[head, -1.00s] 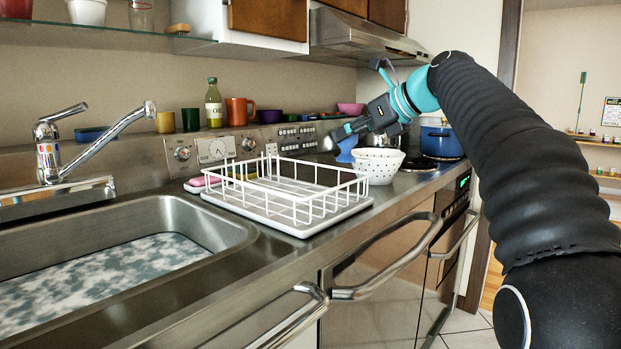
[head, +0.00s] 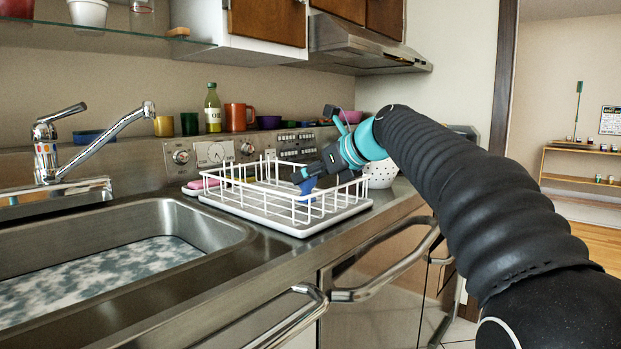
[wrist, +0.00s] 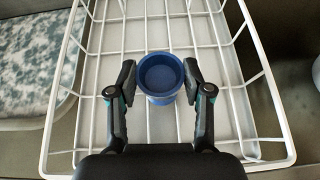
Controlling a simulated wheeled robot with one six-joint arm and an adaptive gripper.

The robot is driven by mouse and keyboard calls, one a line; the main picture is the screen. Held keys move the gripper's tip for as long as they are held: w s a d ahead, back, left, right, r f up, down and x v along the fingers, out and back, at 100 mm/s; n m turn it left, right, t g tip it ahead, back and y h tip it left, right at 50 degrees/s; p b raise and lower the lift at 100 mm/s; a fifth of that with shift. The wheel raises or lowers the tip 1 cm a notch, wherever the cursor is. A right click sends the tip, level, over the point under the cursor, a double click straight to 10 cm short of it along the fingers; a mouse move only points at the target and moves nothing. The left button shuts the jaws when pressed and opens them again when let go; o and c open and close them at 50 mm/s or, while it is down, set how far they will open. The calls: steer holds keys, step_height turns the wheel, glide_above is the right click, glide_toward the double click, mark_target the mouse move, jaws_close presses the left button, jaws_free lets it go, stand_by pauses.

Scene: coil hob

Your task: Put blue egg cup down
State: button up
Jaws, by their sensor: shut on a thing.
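The blue egg cup (wrist: 160,78) shows in the wrist view between the two fingers of my gripper (wrist: 160,80), its round opening facing the camera. My gripper is shut on it. In the head view the egg cup (head: 308,188) shows partly behind the wires of the white dish rack (head: 290,222), below my gripper (head: 305,175). The egg cup is over or inside the right part of the rack. I cannot tell whether it touches the rack's floor.
A white colander (head: 381,174) stands right of the rack, partly hidden by my arm. The sink (head: 180,222) is to the left. A pink sponge (head: 200,184) lies by the rack's left end. Cups and a bottle (head: 213,108) line the back ledge.

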steer(key=o, duration=1.2)
steer(key=shift+f, duration=0.1)
steer(key=shift+c, duration=0.2)
steer(key=shift+d+r, duration=0.1)
steer(key=shift+r, duration=0.15)
steer(key=v, duration=1.1)
steer(key=shift+s+d+p, duration=0.25)
steer(key=shift+s+p, duration=0.1)
steer(key=shift+r, duration=0.1)
